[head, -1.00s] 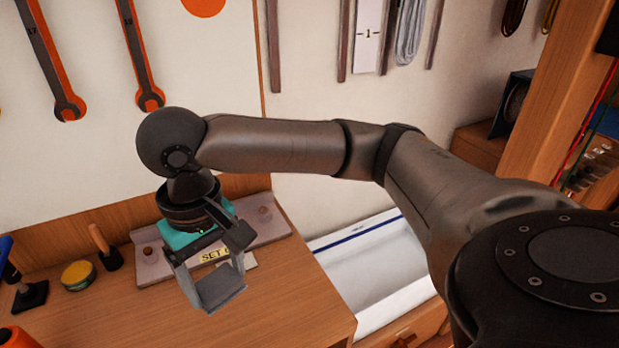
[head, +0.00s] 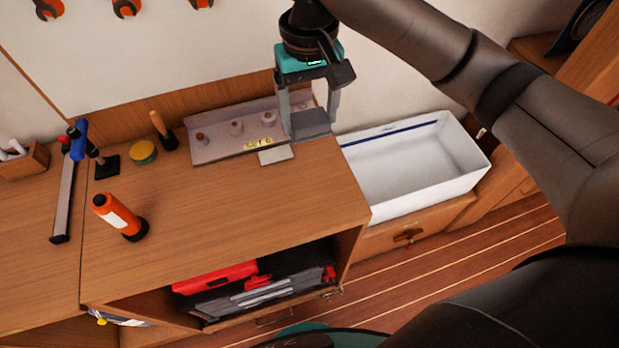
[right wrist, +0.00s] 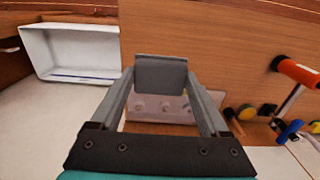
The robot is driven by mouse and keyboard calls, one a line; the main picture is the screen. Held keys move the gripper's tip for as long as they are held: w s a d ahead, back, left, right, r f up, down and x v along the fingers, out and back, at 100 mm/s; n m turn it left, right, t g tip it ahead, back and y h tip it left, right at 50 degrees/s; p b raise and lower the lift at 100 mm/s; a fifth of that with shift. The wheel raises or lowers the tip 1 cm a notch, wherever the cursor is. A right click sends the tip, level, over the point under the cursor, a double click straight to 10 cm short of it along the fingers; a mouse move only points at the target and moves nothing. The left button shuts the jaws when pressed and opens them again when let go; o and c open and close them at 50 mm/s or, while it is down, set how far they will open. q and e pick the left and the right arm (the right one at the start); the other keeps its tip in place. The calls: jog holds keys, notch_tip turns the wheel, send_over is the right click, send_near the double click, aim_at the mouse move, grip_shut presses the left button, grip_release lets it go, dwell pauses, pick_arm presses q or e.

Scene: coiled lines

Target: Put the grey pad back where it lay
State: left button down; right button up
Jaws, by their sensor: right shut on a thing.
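The grey pad (head: 311,124) is a flat dark grey block between the fingertips of my right gripper (head: 309,117), which is shut on it. In the head view it appears in front of the right end of a grey tray (head: 215,150) with knobs and a yellow "SET" label; its height above the worktop is hard to tell. In the right wrist view the pad (right wrist: 161,75) spans both fingertips and covers part of the tray (right wrist: 150,103). A pale flat card (head: 276,155) lies on the wood before the tray. My left gripper is not in view.
An orange bottle (head: 118,216), a yellow tin (head: 143,152), a wooden-handled tool (head: 160,127) and a hammer (head: 68,185) stand or lie on the left of the worktop (head: 250,215). A white bin (head: 410,170) is at the right. The worktop's middle is clear.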

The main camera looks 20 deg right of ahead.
jog(key=b, duration=0.4)
send_near(309, 190)
notch_tip(309, 190, down, 5)
jog(key=shift+s+f, duration=0.1)
jog(key=shift+f, duration=0.35)
jog(key=shift+f, duration=0.1)
jog(key=o, duration=1.2)
jog(key=shift+c, duration=0.2)
notch_tip(309, 190, up, 12)
jog(key=p, duration=0.2)
jog(key=shift+r+p, duration=0.2)
jog(key=shift+p, duration=0.1)
jog(key=shift+f, duration=0.1)
